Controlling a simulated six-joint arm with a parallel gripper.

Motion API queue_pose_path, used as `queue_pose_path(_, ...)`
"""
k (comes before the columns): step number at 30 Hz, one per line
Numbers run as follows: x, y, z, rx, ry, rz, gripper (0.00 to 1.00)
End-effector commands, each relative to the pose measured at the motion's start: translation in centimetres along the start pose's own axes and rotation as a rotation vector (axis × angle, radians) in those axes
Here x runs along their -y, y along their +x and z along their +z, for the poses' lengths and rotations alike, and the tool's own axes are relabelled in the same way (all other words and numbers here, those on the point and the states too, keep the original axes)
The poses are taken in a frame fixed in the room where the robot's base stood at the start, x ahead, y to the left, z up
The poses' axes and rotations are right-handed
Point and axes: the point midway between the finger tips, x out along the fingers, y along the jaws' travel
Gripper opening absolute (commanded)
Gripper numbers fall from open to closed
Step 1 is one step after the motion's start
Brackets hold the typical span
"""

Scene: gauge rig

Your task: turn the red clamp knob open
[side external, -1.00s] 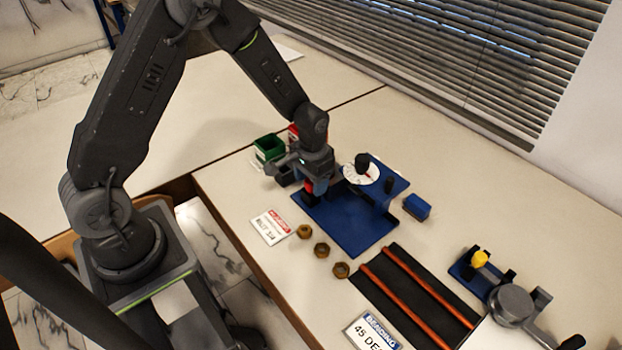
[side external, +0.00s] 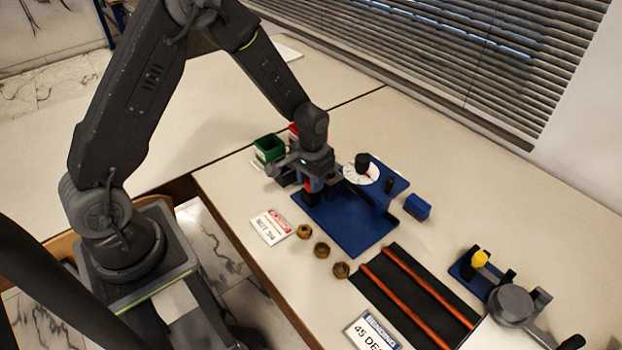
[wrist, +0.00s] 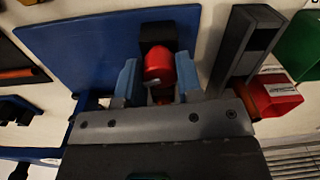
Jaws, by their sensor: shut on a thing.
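The red clamp knob (wrist: 160,68) is between the two blue fingertips of my gripper (wrist: 158,82) in the wrist view. My gripper is shut on it. The knob sits against a black block (wrist: 158,33) on the blue rig base (wrist: 85,50). In the side view my gripper (side external: 310,186) is low over the left corner of the blue base (side external: 345,228), pointing down. The gripper hides most of the knob there, with only a little red showing. How far the knob is turned cannot be told.
A white dial (side external: 360,174) with a black top stands right of my gripper. Green (side external: 268,148) and red bins are behind. Several brown nuts (side external: 321,249), a white card (side external: 269,227), a blue block (side external: 417,206) and a black mat with orange rods (side external: 425,300) lie around the base.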

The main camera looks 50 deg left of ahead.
Motion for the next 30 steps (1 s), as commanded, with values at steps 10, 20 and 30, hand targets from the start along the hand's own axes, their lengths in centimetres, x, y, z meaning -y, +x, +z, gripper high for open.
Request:
queue_pose_path(10,0.00,-0.02,0.00,0.008,-0.253,-0.001,0.10)
queue_pose_path(20,0.01,-0.02,-0.01,0.016,-0.568,-0.001,0.10)
queue_pose_path(30,0.01,-0.03,-0.03,0.024,-0.889,0.000,0.10)
